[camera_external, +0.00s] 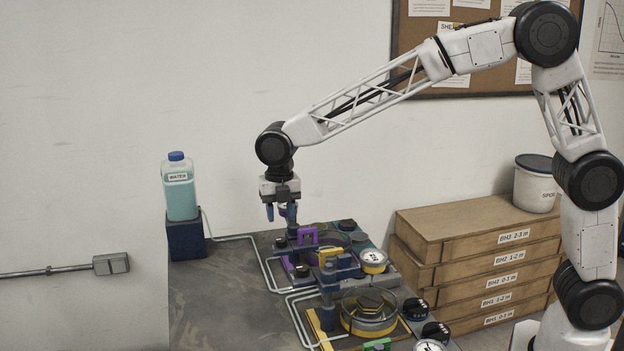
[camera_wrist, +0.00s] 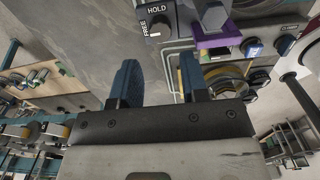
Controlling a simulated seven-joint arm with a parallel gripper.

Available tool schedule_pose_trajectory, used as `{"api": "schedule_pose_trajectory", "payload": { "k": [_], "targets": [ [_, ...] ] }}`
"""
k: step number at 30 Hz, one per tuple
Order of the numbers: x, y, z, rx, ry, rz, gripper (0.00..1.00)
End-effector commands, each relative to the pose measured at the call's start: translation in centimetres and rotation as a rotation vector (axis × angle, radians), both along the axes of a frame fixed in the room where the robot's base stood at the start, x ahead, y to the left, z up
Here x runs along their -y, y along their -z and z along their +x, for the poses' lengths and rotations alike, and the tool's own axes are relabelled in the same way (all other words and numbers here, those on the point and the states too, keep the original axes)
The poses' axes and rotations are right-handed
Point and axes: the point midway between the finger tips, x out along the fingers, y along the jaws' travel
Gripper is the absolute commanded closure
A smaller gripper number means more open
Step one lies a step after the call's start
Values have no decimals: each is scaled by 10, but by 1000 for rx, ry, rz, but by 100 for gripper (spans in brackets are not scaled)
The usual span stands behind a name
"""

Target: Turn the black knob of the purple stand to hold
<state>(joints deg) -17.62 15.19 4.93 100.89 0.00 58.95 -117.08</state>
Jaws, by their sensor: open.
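My gripper (camera_external: 280,212) is open and empty, pointing down above the far left end of the bench rigs. Its two blue fingers also show apart in the wrist view (camera_wrist: 159,78). The purple stand (camera_external: 307,235) is just below and right of my gripper. A purple part of it (camera_wrist: 215,39) shows in the wrist view. A black knob (camera_wrist: 160,27) sits on a plate marked HOLD along the top and FREE along the left side. It lies ahead of the fingers, apart from them. I cannot tell clearly which label its pointer faces.
A yellow stand (camera_external: 328,257) with a glass dish and a green-marked stand (camera_external: 377,345) stand nearer the camera. A white-faced gauge (camera_external: 373,259) is right of the purple stand. A water bottle (camera_external: 180,188) stands at the left. The grey bench top (camera_external: 225,300) is clear at left.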

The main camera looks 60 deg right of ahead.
Motion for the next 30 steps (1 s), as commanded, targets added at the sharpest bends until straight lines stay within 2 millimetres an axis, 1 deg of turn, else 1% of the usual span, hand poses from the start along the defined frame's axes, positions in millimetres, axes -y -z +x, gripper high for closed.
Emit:
{"api": "schedule_pose_trajectory", "payload": {
  "k": [18, 24, 30],
  "targets": [
    [0, 65, 0, -2, 1, -1, 59],
    [0, 72, 0, -1, 1, -1, 59],
    [0, 73, 0, -1, 1, -1, 59]
  ]
}}
